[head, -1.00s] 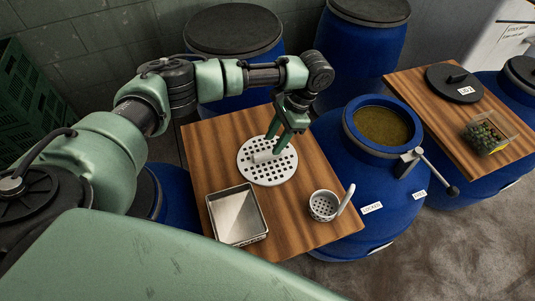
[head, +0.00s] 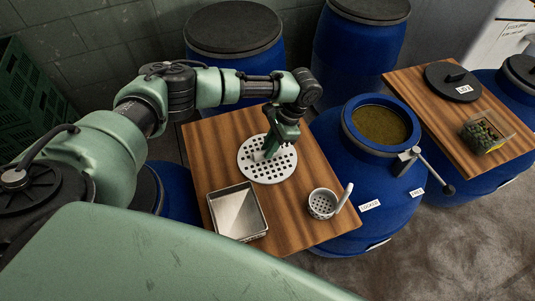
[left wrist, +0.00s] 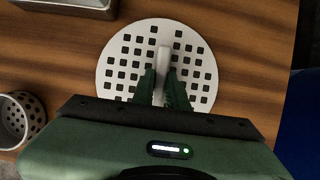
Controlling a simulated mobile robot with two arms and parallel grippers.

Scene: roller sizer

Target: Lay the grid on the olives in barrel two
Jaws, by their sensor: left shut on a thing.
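The grid (head: 284,166) is a round white plate with square holes and a raised handle bar. It lies on the left wooden board, and it also shows in the left wrist view (left wrist: 120,62). My left gripper (head: 271,152) is over the grid, shut on its handle, with a green finger on each side of the bar in the left wrist view (left wrist: 163,85). An open blue barrel (head: 350,165) stands to the right of the board, filled with a brownish-green content (head: 381,125). I cannot make out single olives. My right gripper is not in view.
A metal tray (head: 260,229) and a perforated cup with a handle (head: 322,204) stand on the board's near part. A clamp with a lever (head: 410,157) sticks out at the open barrel's rim. The right board (head: 436,108) carries a black lid (head: 453,82) and an olive container (head: 487,133).

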